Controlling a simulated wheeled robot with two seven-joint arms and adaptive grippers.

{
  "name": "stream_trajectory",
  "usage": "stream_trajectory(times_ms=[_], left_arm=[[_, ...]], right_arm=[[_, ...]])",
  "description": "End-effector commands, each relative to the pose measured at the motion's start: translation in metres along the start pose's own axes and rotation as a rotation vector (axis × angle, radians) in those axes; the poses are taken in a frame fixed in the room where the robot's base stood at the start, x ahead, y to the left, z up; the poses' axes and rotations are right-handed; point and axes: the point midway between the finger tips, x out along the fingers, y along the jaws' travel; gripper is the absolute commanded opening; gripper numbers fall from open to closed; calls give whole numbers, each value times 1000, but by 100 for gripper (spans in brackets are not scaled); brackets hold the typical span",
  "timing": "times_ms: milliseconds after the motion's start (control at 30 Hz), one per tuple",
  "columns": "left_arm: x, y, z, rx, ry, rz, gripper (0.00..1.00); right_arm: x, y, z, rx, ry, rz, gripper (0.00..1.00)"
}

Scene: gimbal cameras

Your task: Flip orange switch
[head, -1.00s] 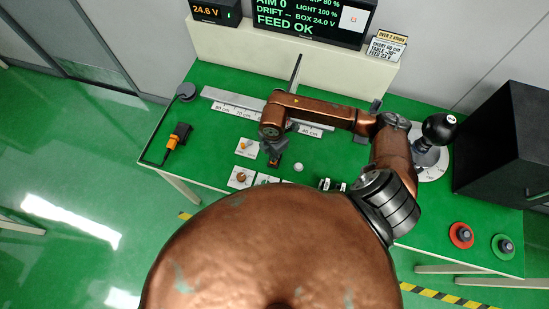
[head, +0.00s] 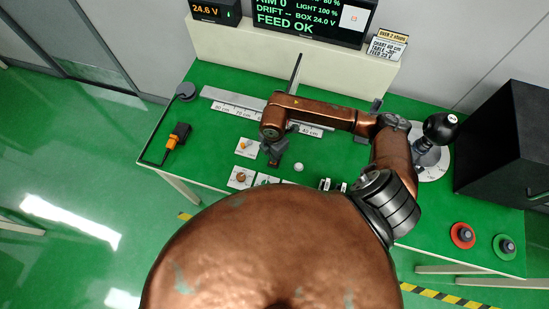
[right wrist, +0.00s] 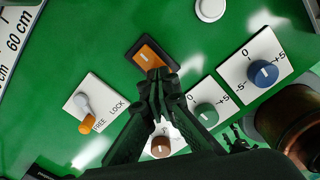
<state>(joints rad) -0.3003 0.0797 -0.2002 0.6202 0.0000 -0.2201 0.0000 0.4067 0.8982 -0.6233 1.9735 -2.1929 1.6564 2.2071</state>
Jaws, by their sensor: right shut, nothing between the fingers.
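The orange rocker switch (right wrist: 148,56) sits in a dark frame on the green table, upper middle in the right wrist view. A short white mark shows on its face. My right gripper (right wrist: 157,77) is shut and empty. Its fingertips are over the near end of the switch and hide that end; I cannot tell if they touch it. In the head view my right gripper (head: 274,158) points down at the table and hides most or all of the switch. My left gripper is in neither view.
A FREE/LOCK plate with a lever (right wrist: 87,106) lies left of the switch. Dial plates with a green knob (right wrist: 206,113), a blue knob (right wrist: 263,73) and a brown knob (right wrist: 161,147) are close by. A white round button (right wrist: 210,8) lies beyond. A black box (head: 505,145) stands at the right.

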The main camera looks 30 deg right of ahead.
Motion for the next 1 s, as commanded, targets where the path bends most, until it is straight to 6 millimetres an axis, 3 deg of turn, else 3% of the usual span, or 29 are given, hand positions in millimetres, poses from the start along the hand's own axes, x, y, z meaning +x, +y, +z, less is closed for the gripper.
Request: stream_trajectory(times_ms=[1000], left_arm=[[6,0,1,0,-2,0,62]], right_arm=[[12,0,0,0,0,-1,0]])
